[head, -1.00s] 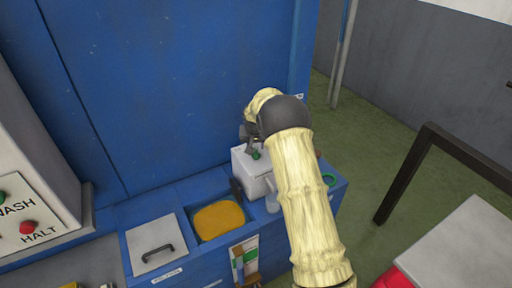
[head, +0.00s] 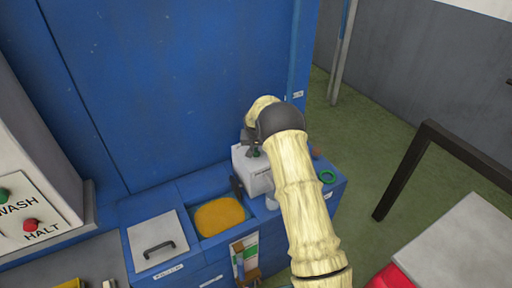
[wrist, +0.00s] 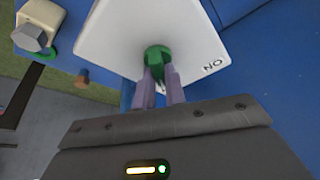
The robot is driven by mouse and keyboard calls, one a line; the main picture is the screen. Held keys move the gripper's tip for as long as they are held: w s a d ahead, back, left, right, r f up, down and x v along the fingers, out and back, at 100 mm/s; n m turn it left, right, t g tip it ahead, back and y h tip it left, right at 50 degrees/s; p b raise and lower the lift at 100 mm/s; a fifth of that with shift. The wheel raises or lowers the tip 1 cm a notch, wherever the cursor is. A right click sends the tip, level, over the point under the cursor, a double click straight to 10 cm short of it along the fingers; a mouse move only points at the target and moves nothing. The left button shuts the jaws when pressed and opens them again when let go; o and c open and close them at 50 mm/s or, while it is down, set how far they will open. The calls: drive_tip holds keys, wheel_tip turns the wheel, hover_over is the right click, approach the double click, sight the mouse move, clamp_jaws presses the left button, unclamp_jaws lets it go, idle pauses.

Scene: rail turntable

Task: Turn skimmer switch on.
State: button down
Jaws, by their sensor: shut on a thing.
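The skimmer switch is a green knob (wrist: 157,62) on the top of a white box (wrist: 110,30), with the letters "ON" printed beside it in the wrist view. In the head view the white box (head: 249,178) stands on the blue cabinet, right of the orange-filled basin. My gripper (wrist: 160,78) is shut on the green knob, with a fingertip on each side of it. In the head view my gripper (head: 253,148) is at the top of the box, and my arm partly hides the box's right side.
The basin with orange liquid (head: 219,216) and a grey lid (head: 158,238) with a handle are left of the box. A green ring (head: 327,177) lies to the right. A panel with WASH and HALT buttons (head: 32,226) is at far left. A dark frame (head: 405,165) stands at right.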

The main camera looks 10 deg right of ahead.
drive_tip(key=shift+n+b, duration=0.3)
drive_tip(key=shift+n, duration=0.2)
drive_tip(key=shift+d+n+y+b, duration=0.15)
drive_tip(key=shift+n+y+b, duration=0.4)
drive_tip(key=shift+n, duration=0.45)
drive_tip(key=n+y, duration=0.1)
drive_tip(key=n, duration=0.2)
drive_tip(key=shift+n+y+b, duration=0.25)
drive_tip(key=shift+n+b, duration=0.05)
drive_tip(key=shift+b, duration=0.1)
drive_tip(key=n, duration=0.2)
drive_tip(key=n+g+y, duration=0.1)
drive_tip(key=n, duration=0.2)
drive_tip(key=shift+y+b, duration=0.3)
drive_tip(key=shift+b, duration=0.05)
drive_tip(key=shift+r+n, duration=0.1)
drive_tip(key=shift+n, duration=0.2)
drive_tip(key=c, duration=1.5)
unclamp_jaws()
drive_tip(key=shift+g, duration=0.3)
drive_tip(key=shift+o, duration=0.2)
